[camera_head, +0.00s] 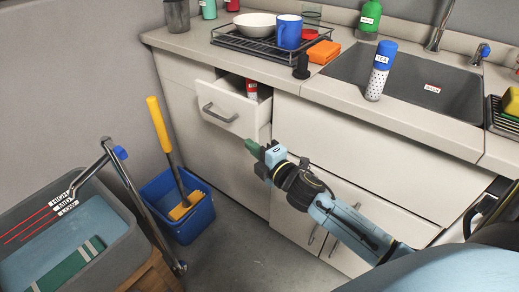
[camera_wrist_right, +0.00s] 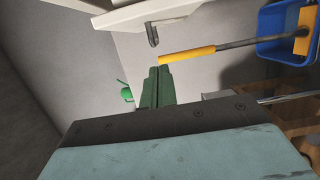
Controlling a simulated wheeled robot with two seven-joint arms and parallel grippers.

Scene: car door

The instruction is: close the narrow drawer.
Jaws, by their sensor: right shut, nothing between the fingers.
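The narrow drawer (camera_head: 228,109) in the cabinet below the counter stands pulled out, with a grey bar handle (camera_head: 220,113) on its front. A red item (camera_head: 252,88) shows inside it. My right gripper (camera_head: 251,146) is shut and empty, its green fingers just below and to the right of the drawer front, apparently apart from it. In the right wrist view the shut green fingers (camera_wrist_right: 157,87) point toward a pale panel edge with a grey handle (camera_wrist_right: 153,36), probably the drawer's. My left gripper is not in view.
A blue bucket (camera_head: 178,207) with a yellow-handled brush (camera_head: 159,128) stands on the floor at left. A grey basin (camera_head: 70,235) is at lower left. The counter holds a dish rack (camera_head: 262,47), a blue mug (camera_head: 289,31) and a shaker (camera_head: 378,75) by the sink (camera_head: 430,90).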

